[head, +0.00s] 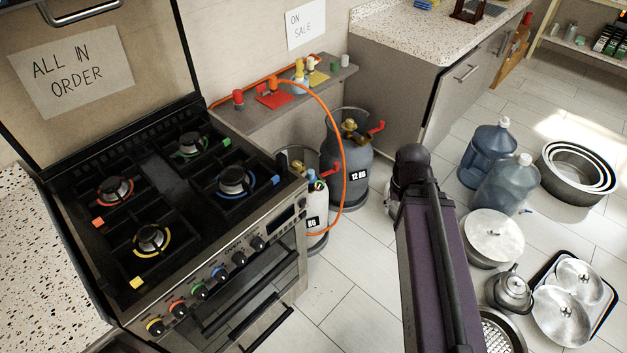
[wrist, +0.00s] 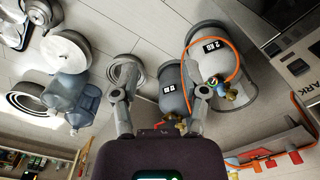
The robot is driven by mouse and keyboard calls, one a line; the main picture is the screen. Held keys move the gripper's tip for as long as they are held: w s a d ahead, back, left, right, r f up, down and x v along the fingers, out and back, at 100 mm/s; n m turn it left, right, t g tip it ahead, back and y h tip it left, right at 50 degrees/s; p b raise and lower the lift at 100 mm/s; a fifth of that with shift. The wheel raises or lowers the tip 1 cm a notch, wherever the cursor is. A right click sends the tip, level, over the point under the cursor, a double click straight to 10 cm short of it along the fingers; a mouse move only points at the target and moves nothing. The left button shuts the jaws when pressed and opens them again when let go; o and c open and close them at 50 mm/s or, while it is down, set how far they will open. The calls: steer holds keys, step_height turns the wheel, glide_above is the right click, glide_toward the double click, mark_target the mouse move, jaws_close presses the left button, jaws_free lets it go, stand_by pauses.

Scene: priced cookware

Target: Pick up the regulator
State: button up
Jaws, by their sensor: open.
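The thing I take for the regulator is a small blue and brass fitting (wrist: 213,82) near the end of the orange hose, at the top of the pale gas cylinder (wrist: 207,30). I cannot tell whether the fitting is fastened to the valve. My gripper (wrist: 163,82) is open, its two fingers apart with nothing seen held between them. In the head view my own arm mostly hides the gripper.
A darker gas cylinder (head: 350,160) stands close behind the pale one. The stove (head: 262,245) is left, and a narrow shelf (head: 235,118) with valves is behind. Water jugs (head: 487,155), pots (head: 494,240) and a tray (head: 603,318) crowd the right floor. Floor before the stove is clear.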

stand_by(0.5)
steer(key=o, duration=0.4)
steer(key=shift+w+f, duration=0.1)
steer(key=w+a+f+n+t+y+b, duration=0.2)
steer(key=w+a+f+b, duration=0.4)
steer(key=w+f+b, duration=0.3)
steer(key=w+a+f+n+t+y+b, duration=0.3)
steer(key=w+f+b, duration=0.7)
steer(key=b, duration=0.8)
steer(key=w+a+f+n+t+y+b, duration=0.2)
steer(key=w+a+f+t+b, duration=0.3)
steer(key=w+a+f+b, duration=0.5)
steer(key=shift+w+t+y+b, duration=0.5)
steer(key=shift+w+b, duration=0.7)
steer(key=shift+b, duration=0.65)
steer(key=shift+a, duration=0.1)
